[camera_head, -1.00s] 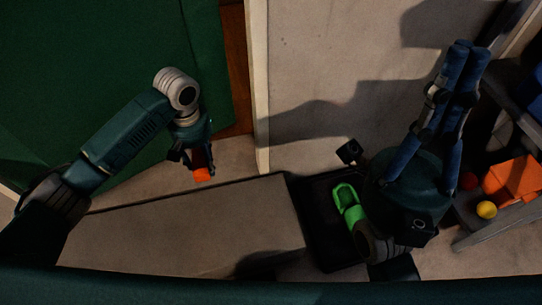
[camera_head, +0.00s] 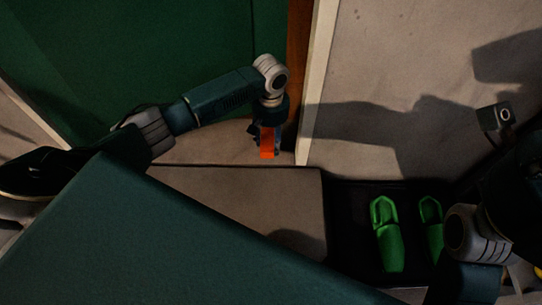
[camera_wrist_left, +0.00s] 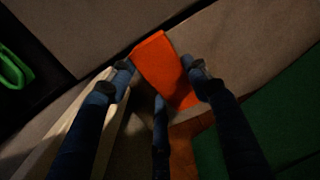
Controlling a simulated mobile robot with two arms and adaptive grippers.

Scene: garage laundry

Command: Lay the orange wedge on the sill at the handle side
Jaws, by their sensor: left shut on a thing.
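The orange wedge (camera_head: 267,142) is held in my left gripper (camera_head: 266,150), low beside the green door panel (camera_head: 180,45). In the left wrist view, the wedge (camera_wrist_left: 165,68) lies between the fingers of my left gripper (camera_wrist_left: 161,76), which is shut on it. A narrow brown strip (camera_head: 299,60) runs between the green panel and a pale post (camera_head: 318,85); it also shows in the wrist view (camera_wrist_left: 184,150). I cannot tell for sure which surface is the sill. No handle shows clearly. My right gripper is out of view.
A grey-brown block or step (camera_head: 235,200) lies in front of the wedge. Green slippers (camera_head: 387,240) lie on a dark mat (camera_head: 350,235) to its right. The pale wall or floor panel (camera_head: 410,65) beyond the post is clear.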

